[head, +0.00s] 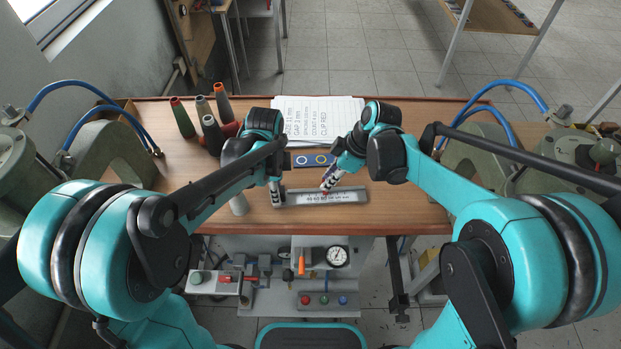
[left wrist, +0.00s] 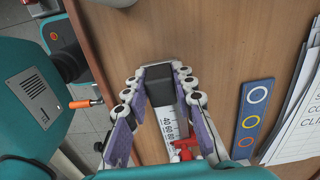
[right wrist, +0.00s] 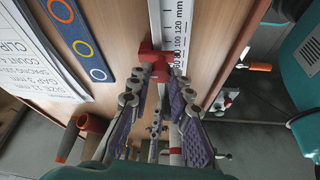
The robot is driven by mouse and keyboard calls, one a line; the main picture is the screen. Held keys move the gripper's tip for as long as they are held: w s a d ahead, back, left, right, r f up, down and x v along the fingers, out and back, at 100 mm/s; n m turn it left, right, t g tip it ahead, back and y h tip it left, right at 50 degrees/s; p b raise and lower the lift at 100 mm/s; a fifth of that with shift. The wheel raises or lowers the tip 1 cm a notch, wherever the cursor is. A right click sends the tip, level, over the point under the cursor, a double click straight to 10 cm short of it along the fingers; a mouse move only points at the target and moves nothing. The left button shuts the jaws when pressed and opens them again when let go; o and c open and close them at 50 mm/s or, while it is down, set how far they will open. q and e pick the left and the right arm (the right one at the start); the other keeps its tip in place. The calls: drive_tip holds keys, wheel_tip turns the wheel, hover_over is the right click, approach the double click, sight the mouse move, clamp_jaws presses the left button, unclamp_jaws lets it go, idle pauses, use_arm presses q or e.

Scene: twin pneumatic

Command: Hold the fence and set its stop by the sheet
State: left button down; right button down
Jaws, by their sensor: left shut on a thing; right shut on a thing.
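The fence (head: 345,196) is a pale rule with a printed mm scale, lying near the table's front edge. My left gripper (head: 275,195) is shut on the dark block (left wrist: 163,86) at its left end. The red stop (right wrist: 153,64) sits across the rule, and my right gripper (head: 328,185) is shut on it. The stop also shows in the left wrist view (left wrist: 185,148). Its exact scale reading is hard to make out. The white sheet (head: 325,112) lies behind the fence; its text includes SIZE 11 mm, GAP, SPACING, COUNT and CLIP RED.
A blue strip with coloured rings (head: 313,160) lies between sheet and fence. A panel with a gauge (head: 338,257) is below the front edge.

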drive_tip(key=shift+d, duration=0.7)
drive_tip(key=c, duration=1.4)
unclamp_jaws()
drive_tip(key=shift+o, duration=0.2)
drive_tip(key=shift+r, duration=0.1)
drive_tip(key=v, duration=1.1)
drive_tip(key=shift+r, duration=0.4)
drive_tip(key=shift+d, duration=0.1)
use_arm(q)
drive_tip(key=c, duration=1.2)
unclamp_jaws()
